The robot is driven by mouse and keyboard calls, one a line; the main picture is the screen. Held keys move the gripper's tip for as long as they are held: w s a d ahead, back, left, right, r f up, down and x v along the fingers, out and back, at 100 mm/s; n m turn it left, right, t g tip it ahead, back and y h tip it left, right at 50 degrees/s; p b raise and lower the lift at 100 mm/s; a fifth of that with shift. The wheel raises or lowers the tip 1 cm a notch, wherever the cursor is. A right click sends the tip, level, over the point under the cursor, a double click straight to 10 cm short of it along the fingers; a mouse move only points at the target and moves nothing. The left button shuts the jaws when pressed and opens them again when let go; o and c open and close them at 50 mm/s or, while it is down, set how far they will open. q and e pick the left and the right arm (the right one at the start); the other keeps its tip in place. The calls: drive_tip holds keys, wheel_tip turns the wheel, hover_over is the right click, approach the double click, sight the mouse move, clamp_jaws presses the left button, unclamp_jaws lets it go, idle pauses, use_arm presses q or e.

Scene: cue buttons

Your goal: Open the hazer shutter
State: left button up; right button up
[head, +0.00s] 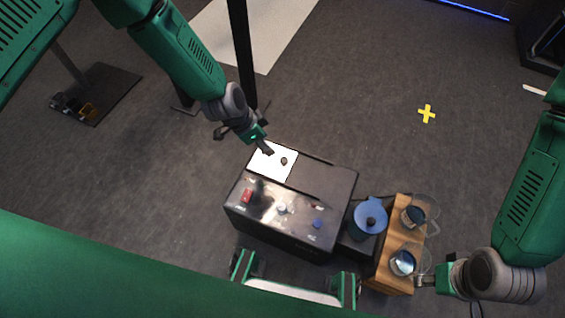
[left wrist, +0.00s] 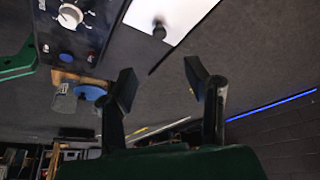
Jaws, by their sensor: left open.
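The hazer is a black box (head: 335,185) with a red switch (head: 247,195), knobs and a blue button (head: 317,223) in the head view. On its far left top lies a white plate (head: 268,163) with a small dark knob (head: 284,161), which looks like the shutter. My left gripper (head: 246,138) is open and empty at the plate's far left edge, short of the knob. In the left wrist view the plate (left wrist: 180,16) and knob (left wrist: 159,30) lie beyond my spread fingers (left wrist: 158,78). My right gripper (head: 432,281) is beside the wooden stand; its fingers are unclear.
A blue lidded container (head: 370,217) stands right of the box. A wooden stand (head: 386,262) with clear cups (head: 403,262) is beside it. A black pole (head: 243,50) rises behind the box. A yellow cross (head: 427,114) marks open floor at right.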

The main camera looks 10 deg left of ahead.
sight(283, 160)
use_arm(q)
drive_tip(key=b+x, duration=0.5)
drive_tip(key=x, duration=0.8)
drive_tip(key=shift+f+b, duration=0.25)
drive_tip(key=shift+b, duration=0.15)
use_arm(e)
wheel_tip(283, 160, down, 6)
use_arm(q)
drive_tip(key=shift+c, duration=0.5)
